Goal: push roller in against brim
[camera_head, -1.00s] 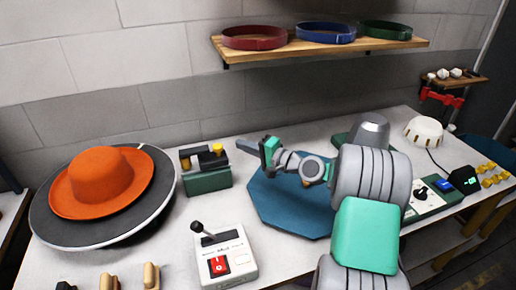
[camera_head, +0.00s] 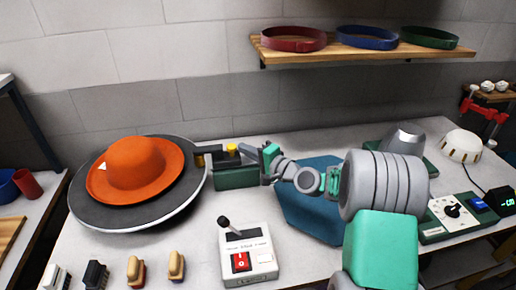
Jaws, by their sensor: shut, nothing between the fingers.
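An orange hat (camera_head: 140,165) lies on a dark grey round disc (camera_head: 100,215) with a pale rim at the left of the table. The roller unit has a green base (camera_head: 236,178) with a dark top part and a yellow piece (camera_head: 232,148), just right of the disc. Its dark left end (camera_head: 205,150) reaches close to the hat's brim; I cannot tell whether it touches. My gripper (camera_head: 267,162) is shut and empty at the right end of the roller unit. Contact there is unclear, as the gripper partly hides that end.
A white switch box (camera_head: 247,256) with a red switch and a lever stands in front. Several brushes (camera_head: 176,266) lie at the front left. A blue mat (camera_head: 308,208) lies under my arm. A shelf (camera_head: 350,52) with hat bands hangs behind.

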